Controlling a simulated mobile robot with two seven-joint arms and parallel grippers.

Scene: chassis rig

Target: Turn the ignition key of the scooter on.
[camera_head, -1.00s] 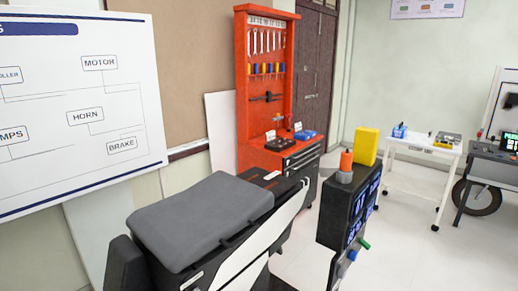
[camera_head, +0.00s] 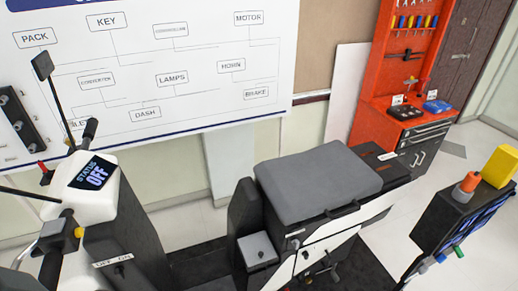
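The scooter stands across the lower part of the head view, with its grey seat (camera_head: 318,178) in the middle and its white handlebar head at the left. The dash display (camera_head: 93,174) on that head reads "STATUS OFF". A white label (camera_head: 113,260) marked with what looks like "OFF" and "ON" sits on the dark panel below the handlebar. A small dark shape just under the label may be the ignition key switch; it is too small to tell its position. Neither of my grippers is in view.
A mirror (camera_head: 42,66) on a thin stem rises from the handlebar. A whiteboard diagram (camera_head: 150,75) hangs behind. An orange tool cabinet (camera_head: 375,125) stands at the back right. A dark stand (camera_head: 440,220) with a yellow block on it is at the right. Floor between seat and stand looks clear.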

